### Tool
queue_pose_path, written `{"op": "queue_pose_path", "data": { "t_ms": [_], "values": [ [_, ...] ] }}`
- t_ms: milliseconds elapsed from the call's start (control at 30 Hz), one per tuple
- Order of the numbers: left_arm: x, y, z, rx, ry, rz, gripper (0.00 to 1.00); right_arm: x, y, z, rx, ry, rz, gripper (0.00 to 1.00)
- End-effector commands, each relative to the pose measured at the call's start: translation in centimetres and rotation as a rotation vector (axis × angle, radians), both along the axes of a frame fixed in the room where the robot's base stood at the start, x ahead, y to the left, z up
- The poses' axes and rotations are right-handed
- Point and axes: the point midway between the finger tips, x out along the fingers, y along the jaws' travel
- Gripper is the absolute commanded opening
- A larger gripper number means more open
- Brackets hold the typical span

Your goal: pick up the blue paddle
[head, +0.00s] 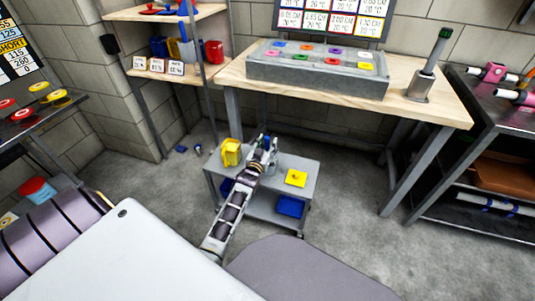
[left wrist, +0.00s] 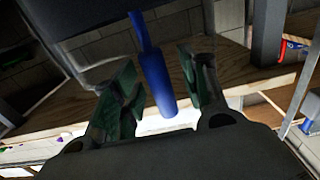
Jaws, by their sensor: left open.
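My left gripper (head: 266,141) reaches over the small grey cart (head: 309,178) in the head view. In the left wrist view, my left gripper (left wrist: 161,70) is open, with its dark green fingers apart. The blue paddle (left wrist: 156,84) shows between these fingers, with a thick rounded handle and a narrower neck above it. Gaps show on both sides of it, and I cannot tell how deep it sits between the fingers. In the head view the paddle is too small and too covered by the gripper to make out surely. My right gripper is not in view.
A yellow container (head: 231,152) stands left of the gripper on the cart, and a yellow piece (head: 296,178) lies right. A blue bin (head: 290,206) is on the lower shelf. The wooden workbench (head: 425,107) stands behind, with a grey tray of coloured rings. Floor right of the cart is clear.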

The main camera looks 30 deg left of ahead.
Motion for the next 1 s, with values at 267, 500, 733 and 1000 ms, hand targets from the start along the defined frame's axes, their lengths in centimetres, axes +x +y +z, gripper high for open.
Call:
{"op": "queue_pose_path", "data": {
  "t_ms": [267,500,733,1000],
  "values": [
    [0.00,-0.02,-0.01,0.000,0.000,0.000,0.42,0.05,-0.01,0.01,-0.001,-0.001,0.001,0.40],
    [0.00,-0.02,-0.01,0.000,0.000,0.000,0.12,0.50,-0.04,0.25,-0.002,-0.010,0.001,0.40],
    [0.01,-0.02,0.01,0.000,0.000,0.000,0.00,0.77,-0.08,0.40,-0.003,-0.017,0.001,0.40],
    [0.01,-0.02,0.33,0.000,-0.001,0.000,0.00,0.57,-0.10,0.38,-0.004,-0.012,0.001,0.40]
  ]
}}
